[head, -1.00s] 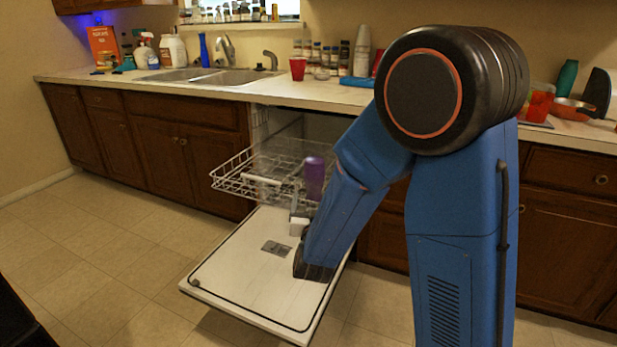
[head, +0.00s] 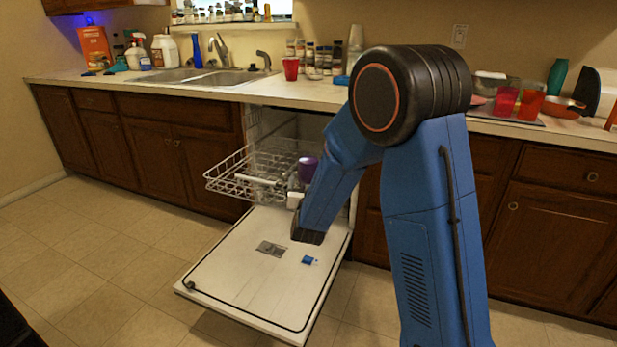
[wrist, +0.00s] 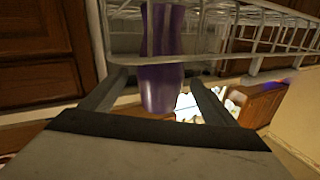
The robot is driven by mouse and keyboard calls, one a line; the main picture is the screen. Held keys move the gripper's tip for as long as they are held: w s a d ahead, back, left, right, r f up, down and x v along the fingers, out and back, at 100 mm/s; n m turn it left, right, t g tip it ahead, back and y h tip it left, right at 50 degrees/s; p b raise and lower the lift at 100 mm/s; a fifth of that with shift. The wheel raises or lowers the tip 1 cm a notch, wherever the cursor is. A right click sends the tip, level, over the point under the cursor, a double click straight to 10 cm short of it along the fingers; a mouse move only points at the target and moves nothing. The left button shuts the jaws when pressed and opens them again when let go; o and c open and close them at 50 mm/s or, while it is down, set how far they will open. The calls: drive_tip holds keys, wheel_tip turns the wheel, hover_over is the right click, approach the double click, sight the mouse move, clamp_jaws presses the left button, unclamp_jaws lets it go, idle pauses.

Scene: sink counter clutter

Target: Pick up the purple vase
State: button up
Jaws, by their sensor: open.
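The purple vase (head: 308,169) is at the right part of the pulled-out dishwasher rack (head: 240,183). My arm hides its lower part in the head view. In the wrist view the vase (wrist: 162,90) stands out between the two fingers of my gripper (wrist: 158,80), closer to the left finger. The fingers are apart, with a gap on the right side of the vase. Rack wires cross the vase in that view. I cannot tell whether a finger touches it.
The dishwasher door (head: 235,290) lies open below the rack, with a small blue object (head: 309,260) on it. The counter above holds a red cup (head: 290,68), bottles and more red cups (head: 530,101) at the right. Floor (head: 100,250) at the left is clear.

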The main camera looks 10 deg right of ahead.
drive_tip(key=x, duration=0.5)
drive_tip(key=shift+r, duration=0.1)
drive_tip(key=shift+s, duration=0.1)
drive_tip(key=c, duration=1.4)
drive_tip(key=shift+r, duration=0.1)
